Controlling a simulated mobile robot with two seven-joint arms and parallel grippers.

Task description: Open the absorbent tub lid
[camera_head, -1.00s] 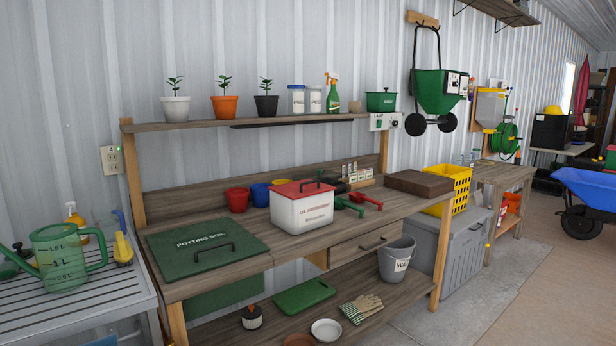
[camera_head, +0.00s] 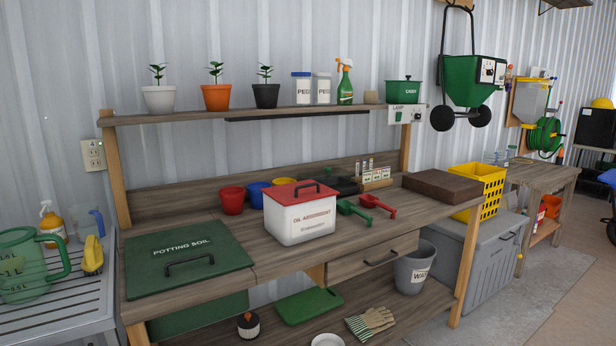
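The oil absorbent tub (camera_head: 303,222) is a white box with red lettering on its front. It stands on the wooden potting bench (camera_head: 350,252), right of the green potting soil panel. Its red lid (camera_head: 285,195) lies on top and looks shut, with a dark handle (camera_head: 304,187) on it. Neither of my grippers shows in the head view.
Red, blue and yellow pots (camera_head: 232,201) stand behind and left of the tub. Green and red scoops (camera_head: 377,206) lie to its right. The potting soil panel (camera_head: 188,259) with a black handle covers the bench's left part. A brown block (camera_head: 442,187) lies at right.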

